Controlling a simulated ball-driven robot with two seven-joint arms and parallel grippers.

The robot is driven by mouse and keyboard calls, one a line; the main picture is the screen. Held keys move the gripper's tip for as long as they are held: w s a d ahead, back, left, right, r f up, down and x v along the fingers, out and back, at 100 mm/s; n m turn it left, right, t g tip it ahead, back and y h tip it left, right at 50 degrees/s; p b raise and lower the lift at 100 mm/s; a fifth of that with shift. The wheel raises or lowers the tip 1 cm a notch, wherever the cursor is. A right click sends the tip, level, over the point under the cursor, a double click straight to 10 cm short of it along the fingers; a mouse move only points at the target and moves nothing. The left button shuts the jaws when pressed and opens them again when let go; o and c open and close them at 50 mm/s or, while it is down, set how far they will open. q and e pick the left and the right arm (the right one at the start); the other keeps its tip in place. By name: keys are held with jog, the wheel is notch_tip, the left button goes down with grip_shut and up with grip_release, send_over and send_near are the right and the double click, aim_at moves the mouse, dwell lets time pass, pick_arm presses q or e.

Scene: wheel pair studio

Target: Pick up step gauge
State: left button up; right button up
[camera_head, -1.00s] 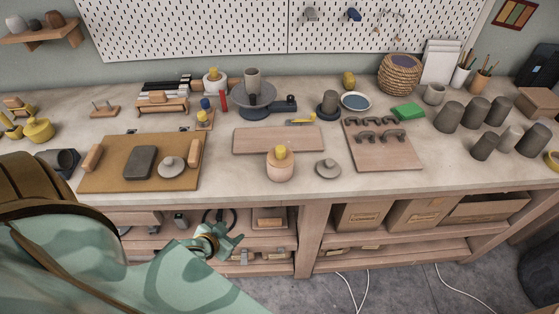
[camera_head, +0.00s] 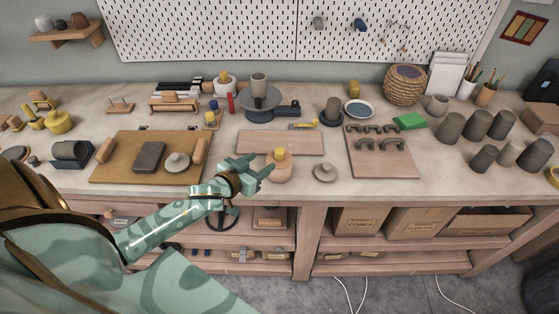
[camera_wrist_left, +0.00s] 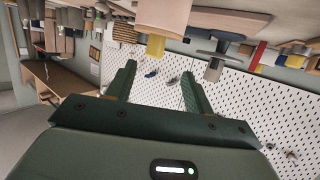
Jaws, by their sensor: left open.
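I cannot tell for sure which piece is the step gauge. My left gripper (camera_head: 259,166) is open and empty, in front of that board near the table's front edge. It partly overlaps a round wooden jar with a yellow knob (camera_head: 280,171). The left wrist view is upside down; both green fingers (camera_wrist_left: 158,72) stand apart with nothing between them. My right gripper is not in view.
A brown board (camera_head: 125,171) with a grey block and lid lies left. A grey lid (camera_head: 325,172) is right of the jar. A board with dark handles (camera_head: 385,165) and several dark cups (camera_head: 477,124) stand farther right. A turntable (camera_head: 260,99) stands behind.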

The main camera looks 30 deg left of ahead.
aim_at(277, 154)
pick_arm(q)
jog(key=x, duration=0.3)
jog(key=b+x, duration=0.1)
jog(key=x, duration=0.2)
jog(key=d+x, duration=0.1)
jog(key=x, duration=0.2)
jog(key=shift+w, duration=0.35)
jog(key=shift+s, duration=0.1)
grip_shut()
jog(key=shift+r, duration=0.1)
